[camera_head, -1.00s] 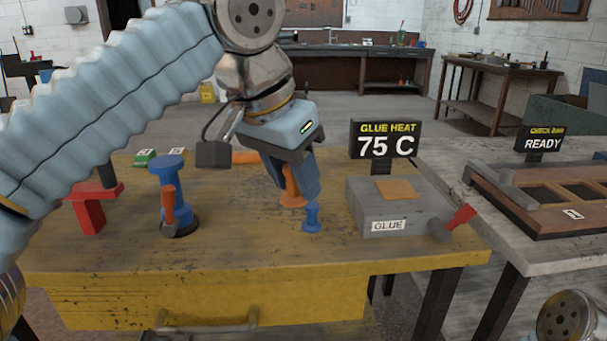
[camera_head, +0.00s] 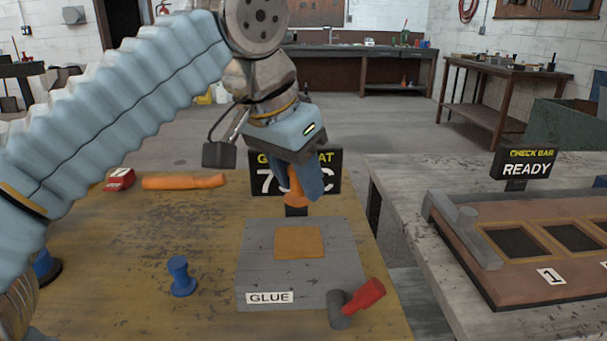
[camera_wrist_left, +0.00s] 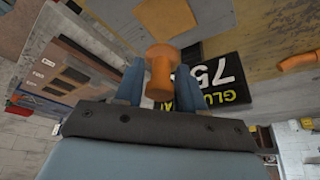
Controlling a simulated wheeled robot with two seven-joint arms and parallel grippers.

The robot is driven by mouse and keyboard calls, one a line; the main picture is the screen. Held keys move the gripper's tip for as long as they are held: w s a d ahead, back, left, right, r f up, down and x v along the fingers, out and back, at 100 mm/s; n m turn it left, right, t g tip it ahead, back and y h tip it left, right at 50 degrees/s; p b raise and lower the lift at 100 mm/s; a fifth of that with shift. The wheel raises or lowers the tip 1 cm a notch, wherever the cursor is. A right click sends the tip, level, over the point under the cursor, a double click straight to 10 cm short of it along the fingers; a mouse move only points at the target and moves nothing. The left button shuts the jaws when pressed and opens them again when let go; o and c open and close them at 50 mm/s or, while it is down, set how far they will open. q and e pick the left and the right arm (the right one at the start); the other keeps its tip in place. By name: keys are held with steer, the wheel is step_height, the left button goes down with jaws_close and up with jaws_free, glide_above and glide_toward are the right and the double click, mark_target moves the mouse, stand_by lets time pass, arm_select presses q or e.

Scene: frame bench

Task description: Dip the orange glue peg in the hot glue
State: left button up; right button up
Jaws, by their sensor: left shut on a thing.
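My left gripper (camera_head: 308,180) is shut on the orange glue peg (camera_head: 296,192), and its fingers hide part of it. In the left wrist view the peg (camera_wrist_left: 159,70) sits between the two fingers (camera_wrist_left: 158,88). The grey glue box (camera_head: 258,262), labelled GLUE, has a flat orange glue patch (camera_head: 300,242) on top. In the head view the peg appears just above the box's far edge, apart from the patch; its exact height is unclear. The glue heat sign (camera_head: 328,160) stands behind the gripper, which covers much of its text. My right gripper is out of view.
A blue peg (camera_head: 180,275) stands left of the box. A red-handled tool (camera_head: 362,298) is at the box's front right corner. An orange roll (camera_head: 183,181) and a red item (camera_head: 118,179) lie farther back. The check bar fixture (camera_head: 480,265) is on the right bench.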

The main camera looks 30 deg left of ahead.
mark_target(293, 197)
arm_select(q)
steer(key=shift+f, duration=0.15)
step_height(293, 197, down, 5)
steer(key=b, duration=0.4)
steer(key=shift+f+b, duration=0.4)
steer(key=shift+f, duration=0.1)
steer(key=shift+f, duration=0.35)
stand_by(0.7)
steer(key=shift+r, duration=0.1)
stand_by(0.5)
step_height(293, 197, up, 4)
steer(key=p, duration=0.4)
steer(key=shift+r, duration=0.25)
steer(key=shift+r+p, duration=0.25)
steer(key=shift+p, duration=0.15)
steer(key=shift+r, duration=0.9)
